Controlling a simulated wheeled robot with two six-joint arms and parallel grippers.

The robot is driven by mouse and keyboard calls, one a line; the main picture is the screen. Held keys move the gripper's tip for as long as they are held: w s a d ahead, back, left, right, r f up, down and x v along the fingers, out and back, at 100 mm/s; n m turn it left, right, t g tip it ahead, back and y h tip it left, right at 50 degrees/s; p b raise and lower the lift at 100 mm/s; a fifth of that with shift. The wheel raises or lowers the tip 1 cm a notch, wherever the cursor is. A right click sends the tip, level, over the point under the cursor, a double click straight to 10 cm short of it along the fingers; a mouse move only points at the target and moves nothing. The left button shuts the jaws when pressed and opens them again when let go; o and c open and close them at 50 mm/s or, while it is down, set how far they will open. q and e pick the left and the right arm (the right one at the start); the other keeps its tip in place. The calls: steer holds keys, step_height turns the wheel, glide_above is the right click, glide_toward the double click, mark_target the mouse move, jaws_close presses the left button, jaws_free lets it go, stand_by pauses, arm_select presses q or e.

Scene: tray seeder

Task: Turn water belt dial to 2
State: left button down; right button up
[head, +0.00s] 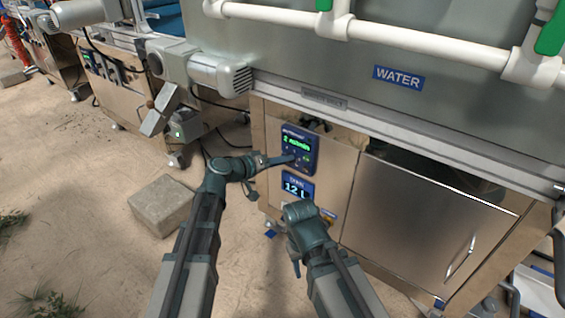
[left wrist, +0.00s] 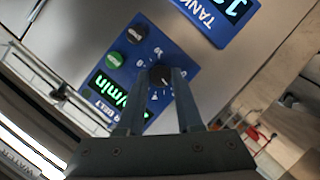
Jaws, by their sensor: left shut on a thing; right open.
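The water belt dial (left wrist: 160,74) is a small black knob on a blue control panel (head: 310,138) fixed to the steel cabinet. In the left wrist view, the dial sits between the two fingertips of my left gripper (left wrist: 163,80), which is shut on it. In the head view my left gripper (head: 285,160) reaches the panel from the left and mostly hides the dial. The panel's green display (head: 296,141) appears to read 2 m/min. My right gripper (head: 299,212) is open, below the panel in front of the cabinet; its fingers are hard to make out.
A blue tank display (head: 297,187) reading 12 L sits just below the panel. A WATER label (head: 399,77) and white pipes (head: 400,42) are above. A concrete block (head: 162,203) lies on the floor.

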stand_by(0.5)
arm_select(q)
steer(key=c, duration=0.6)
jaws_free()
steer(key=shift+o, duration=0.2)
steer(key=p+v, duration=0.4)
steer(key=v, duration=1)
steer(key=shift+w, duration=0.1)
